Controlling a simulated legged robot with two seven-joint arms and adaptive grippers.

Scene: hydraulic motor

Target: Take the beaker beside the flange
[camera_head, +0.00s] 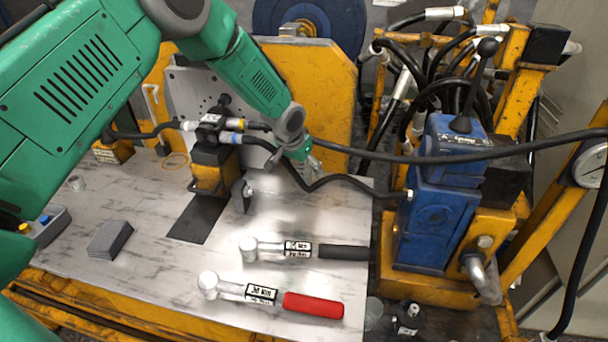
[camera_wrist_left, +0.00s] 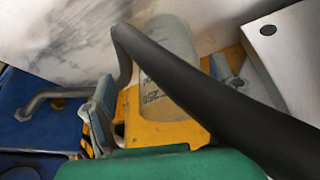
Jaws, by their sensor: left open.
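A clear beaker (camera_wrist_left: 168,45) with dark markings reading 250 shows in the left wrist view, between the two fingers of my left gripper (camera_wrist_left: 163,92). A thick black hose crosses in front of it and hides part of it. I cannot tell if the fingers touch the beaker. In the head view my left gripper (camera_head: 310,166) is open, low over the back right of the table, and the beaker cannot be made out there. A grey plate with a dark hole (camera_wrist_left: 285,50), possibly the flange, is at the right of the wrist view. My right gripper is not in view.
The black hose (camera_head: 345,178) runs close by my left gripper to the blue pump (camera_head: 437,215). Two torque wrenches, black-handled (camera_head: 342,252) and red-handled (camera_head: 313,304), lie at the table's front. A yellow block with hose fittings (camera_head: 213,172) stands left of the gripper.

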